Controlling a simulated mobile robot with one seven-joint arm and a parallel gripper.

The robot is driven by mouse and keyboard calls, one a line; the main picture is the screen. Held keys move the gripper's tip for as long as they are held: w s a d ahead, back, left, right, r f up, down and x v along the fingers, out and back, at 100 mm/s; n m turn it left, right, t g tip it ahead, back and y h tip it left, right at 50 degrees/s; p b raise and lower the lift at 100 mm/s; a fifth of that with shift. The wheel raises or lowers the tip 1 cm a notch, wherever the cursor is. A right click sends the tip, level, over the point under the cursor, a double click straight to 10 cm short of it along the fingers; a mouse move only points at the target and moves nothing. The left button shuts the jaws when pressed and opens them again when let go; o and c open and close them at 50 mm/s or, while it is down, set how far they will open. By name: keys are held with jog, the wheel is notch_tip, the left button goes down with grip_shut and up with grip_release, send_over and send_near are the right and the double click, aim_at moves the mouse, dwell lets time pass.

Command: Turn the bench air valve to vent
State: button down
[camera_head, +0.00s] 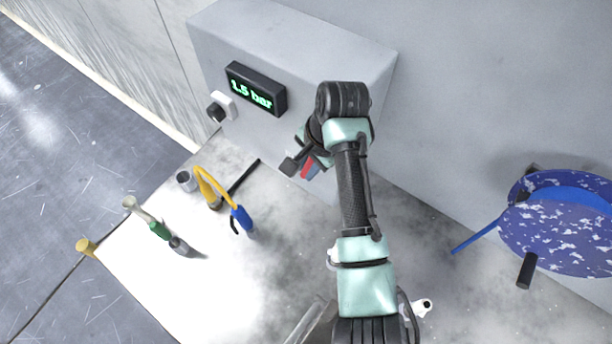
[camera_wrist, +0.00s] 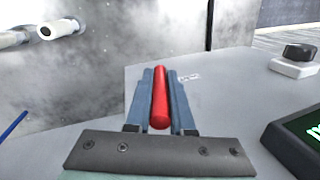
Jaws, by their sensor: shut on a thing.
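The valve's red lever (camera_wrist: 160,98) points away from the wrist camera, lying between the two blue-grey fingers of my gripper (camera_wrist: 160,90). The fingers are shut on it from both sides. In the head view the red lever (camera_head: 307,170) shows only as a small patch beside my gripper (camera_head: 311,169), at the front of the grey bench box (camera_head: 290,50). My arm hides the valve body. The black display (camera_head: 256,89) on the box reads 1.5 bar in green; its corner also shows in the wrist view (camera_wrist: 295,140).
A black knob on a white base (camera_head: 218,108) sits left of the display. A speckled blue disc (camera_head: 560,235) is at right.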

jog(key=shift+s+d+f+t+y, duration=0.1)
jog(key=shift+s+d+t+y, duration=0.15)
jog(key=shift+t+y, duration=0.45)
jog(key=f+t+y+b, duration=0.1)
jog(key=t+y+b, duration=0.1)
jog(key=y+b, duration=0.1)
jog(key=d+f+t+y+b, duration=0.1)
jog(key=t+y+b, duration=0.2)
jog(key=b, duration=0.3)
jog(key=f+t+y+b, duration=0.1)
jog(key=t+y+b, duration=0.1)
jog(key=y+b, duration=0.2)
jog(key=shift+s+d+t+y+b, duration=0.2)
jog(key=shift+s+t+y+b, duration=0.1)
jog(key=shift+s+y+b, duration=0.15)
jog(key=shift+r, duration=0.15)
jog(key=c, duration=0.8)
grip_release()
